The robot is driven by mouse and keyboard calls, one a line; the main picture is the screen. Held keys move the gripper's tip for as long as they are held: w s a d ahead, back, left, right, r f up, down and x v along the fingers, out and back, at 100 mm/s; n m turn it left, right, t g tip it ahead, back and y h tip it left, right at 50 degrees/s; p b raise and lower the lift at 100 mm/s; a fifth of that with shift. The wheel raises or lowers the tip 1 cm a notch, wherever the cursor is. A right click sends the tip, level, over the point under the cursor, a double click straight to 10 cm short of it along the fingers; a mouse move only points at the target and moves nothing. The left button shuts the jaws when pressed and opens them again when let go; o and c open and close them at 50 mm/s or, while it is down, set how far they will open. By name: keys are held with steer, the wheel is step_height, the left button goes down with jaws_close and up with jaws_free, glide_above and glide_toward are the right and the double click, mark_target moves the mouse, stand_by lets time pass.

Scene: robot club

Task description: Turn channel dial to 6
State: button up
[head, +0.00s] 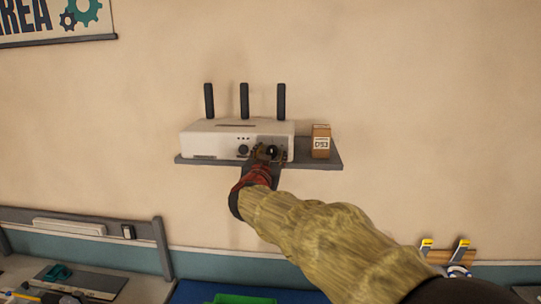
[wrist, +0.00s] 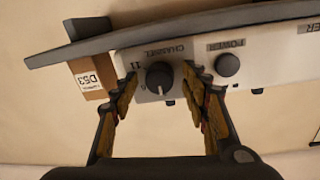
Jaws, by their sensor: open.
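The white router (head: 205,140) with three black antennas stands on a wall shelf. Its dark round channel dial (wrist: 159,76) shows in the wrist view beside the CHANNEL label, which appears upside down. A light mark shows at the dial's lower edge in that view; the number it points to is unclear. My gripper (head: 267,154) is open in front of the router's right part. In the wrist view its fingers (wrist: 160,80) lie on either side of the dial, with gaps visible; contact cannot be told. The fingers partly hide the dial in the head view.
A dark POWER knob (wrist: 227,64) sits beside the channel dial, close to one finger. A small brown D53 box (head: 320,142) stands on the grey shelf (head: 334,163) right of the router.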

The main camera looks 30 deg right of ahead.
steer(key=shift+c, duration=0.8)
steer(key=c, duration=1)
steer(key=shift+m, duration=0.3)
steer(key=m+b, duration=0.1)
steer(key=m, duration=0.4)
steer(key=m+b, duration=0.2)
steer(key=m, duration=0.3)
steer(key=shift+m+y, duration=0.3)
steer(key=shift+y, duration=0.1)
steer(key=o, duration=1.1)
steer(key=shift+s+r, duration=0.1)
steer(key=shift+o, duration=0.3)
